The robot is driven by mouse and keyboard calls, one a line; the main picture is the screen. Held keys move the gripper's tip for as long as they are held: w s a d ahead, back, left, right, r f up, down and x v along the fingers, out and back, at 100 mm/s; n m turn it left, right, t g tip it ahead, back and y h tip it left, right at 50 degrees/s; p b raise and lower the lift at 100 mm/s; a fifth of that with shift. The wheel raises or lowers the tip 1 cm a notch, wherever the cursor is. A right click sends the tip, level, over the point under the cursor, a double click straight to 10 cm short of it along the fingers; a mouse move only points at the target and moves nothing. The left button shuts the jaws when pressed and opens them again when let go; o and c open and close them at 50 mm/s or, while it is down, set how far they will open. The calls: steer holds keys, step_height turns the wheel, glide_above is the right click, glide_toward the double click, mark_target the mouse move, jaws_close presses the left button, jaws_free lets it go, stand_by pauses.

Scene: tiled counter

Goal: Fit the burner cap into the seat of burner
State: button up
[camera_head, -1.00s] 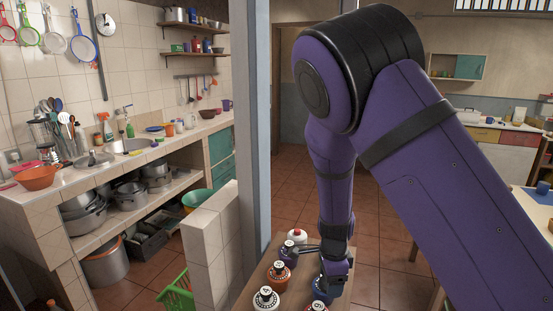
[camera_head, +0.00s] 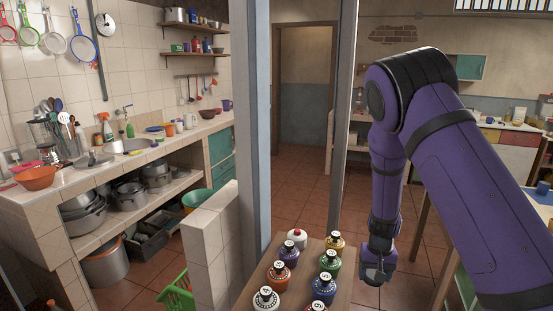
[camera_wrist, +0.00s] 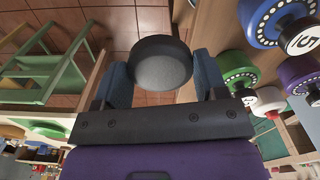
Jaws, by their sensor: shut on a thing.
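My gripper (camera_head: 374,279) hangs beside the right edge of the wooden table in the head view. In the wrist view its two blue-grey fingers (camera_wrist: 163,83) are shut on a dark round cap (camera_wrist: 163,66), which I take to be the burner cap. The cap's underside is hidden, and in the head view it is hard to make out. I cannot pick out the burner's seat in either view.
A low tiled wall (camera_head: 210,245) stands left. Floor right of the table looks clear.

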steer(key=shift+w+d+f+n, duration=0.1)
steer(key=shift+d+f+n, duration=0.05)
steer(key=shift+d+n, duration=0.3)
steer(key=shift+w+d+f+n, duration=0.1)
steer(key=shift+d+n, duration=0.25)
steer(key=shift+d, duration=0.1)
steer(key=shift+f, duration=0.1)
